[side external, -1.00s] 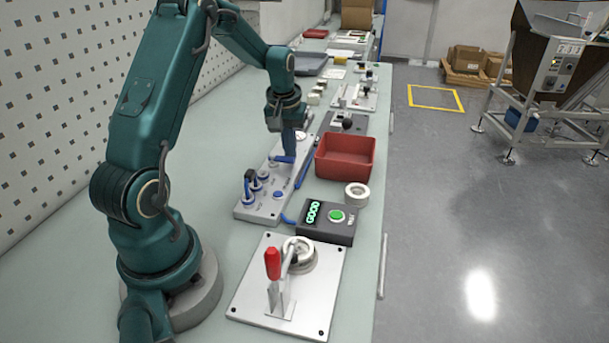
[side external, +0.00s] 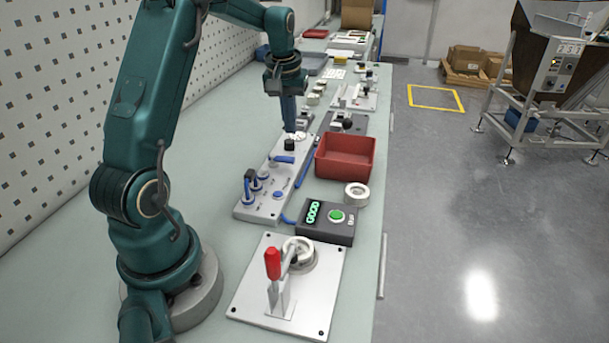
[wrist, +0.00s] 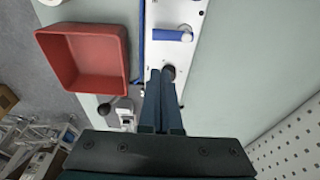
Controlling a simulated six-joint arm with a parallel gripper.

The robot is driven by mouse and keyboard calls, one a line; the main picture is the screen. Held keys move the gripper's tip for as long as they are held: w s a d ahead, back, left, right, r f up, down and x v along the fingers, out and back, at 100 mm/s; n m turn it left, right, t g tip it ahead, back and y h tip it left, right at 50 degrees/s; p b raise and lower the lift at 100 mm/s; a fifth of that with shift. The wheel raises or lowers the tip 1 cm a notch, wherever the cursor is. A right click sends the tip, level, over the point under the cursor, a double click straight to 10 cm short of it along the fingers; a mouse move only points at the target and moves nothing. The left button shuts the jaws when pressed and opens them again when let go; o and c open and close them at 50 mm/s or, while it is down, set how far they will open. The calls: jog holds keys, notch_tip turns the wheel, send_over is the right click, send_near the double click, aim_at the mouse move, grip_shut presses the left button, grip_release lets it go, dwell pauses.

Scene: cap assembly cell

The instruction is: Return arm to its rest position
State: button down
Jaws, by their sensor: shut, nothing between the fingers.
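My gripper (side external: 290,127) points down above the far part of a grey fixture plate (side external: 258,208), its fingers together with nothing between them. In the wrist view the closed fingers (wrist: 163,128) reach toward a dark knob (wrist: 168,72) on the plate. The knob also shows just below the fingertips in the side view (side external: 289,145). I cannot tell the exact gap between them. A blue handle (side external: 284,159) lies on the plate in front of the knob.
A red bin (side external: 345,158) stands right of the plate. A red-handled toggle clamp (side external: 272,264) stands on a front plate. Several fixtures line the bench behind. The bench left of the plate is clear.

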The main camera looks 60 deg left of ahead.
jog(key=shift+r, duration=0.3)
jog(key=s+d+r+m+t, duration=0.2)
jog(key=d+r+m+t, duration=0.15)
jog(key=d+r, duration=0.85)
jog(key=s+d+f+m+h, duration=0.1)
jog(key=s+d+f+m, duration=0.4)
jog(key=s+d, duration=0.6)
jog(key=shift+s+d+f+h, duration=0.35)
jog(key=shift+s+f, duration=0.35)
jog(key=shift+s, duration=0.55)
